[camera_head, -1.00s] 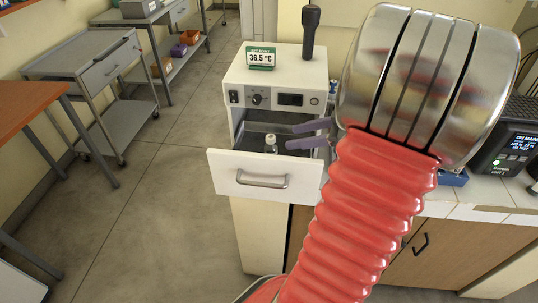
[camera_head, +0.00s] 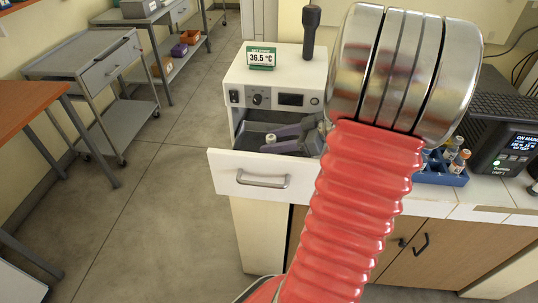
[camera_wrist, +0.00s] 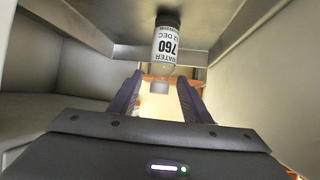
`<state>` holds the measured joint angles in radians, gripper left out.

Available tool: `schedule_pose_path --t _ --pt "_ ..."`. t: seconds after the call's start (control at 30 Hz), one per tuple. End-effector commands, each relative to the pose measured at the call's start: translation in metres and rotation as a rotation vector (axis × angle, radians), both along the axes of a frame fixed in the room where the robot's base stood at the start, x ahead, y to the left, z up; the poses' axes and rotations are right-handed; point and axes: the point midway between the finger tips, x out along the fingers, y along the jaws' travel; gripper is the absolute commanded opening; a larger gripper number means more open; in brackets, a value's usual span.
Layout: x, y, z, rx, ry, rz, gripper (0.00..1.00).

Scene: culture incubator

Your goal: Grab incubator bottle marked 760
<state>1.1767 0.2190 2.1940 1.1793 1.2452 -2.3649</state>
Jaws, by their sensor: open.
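In the head view a small bottle with a pale top (camera_head: 270,139) stands in the open incubator drawer (camera_head: 262,182). My gripper (camera_wrist: 160,78) is open with purple fingers, and the bottle's narrow end shows between them. In the head view my gripper (camera_head: 277,142) reaches into the drawer from the right, close beside the bottle. Whether the fingers touch the bottle cannot be told.
The white incubator (camera_head: 276,85) bears a 36.5 °C sign (camera_head: 261,58) and a dark upright tool (camera_head: 311,32). A blue rack (camera_head: 440,172) with several vials and a dark device (camera_head: 508,135) stand to the right. Drawer walls lie close around my gripper.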

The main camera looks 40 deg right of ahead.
Motion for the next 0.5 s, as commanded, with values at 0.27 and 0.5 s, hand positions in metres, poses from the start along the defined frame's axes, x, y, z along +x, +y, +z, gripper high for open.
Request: schedule_pose_path --t 0.27,0.5 --pt "0.021 0.012 -0.011 0.002 0.001 0.004 0.44" --pt "0.039 0.020 -0.023 0.001 0.001 0.000 0.44"
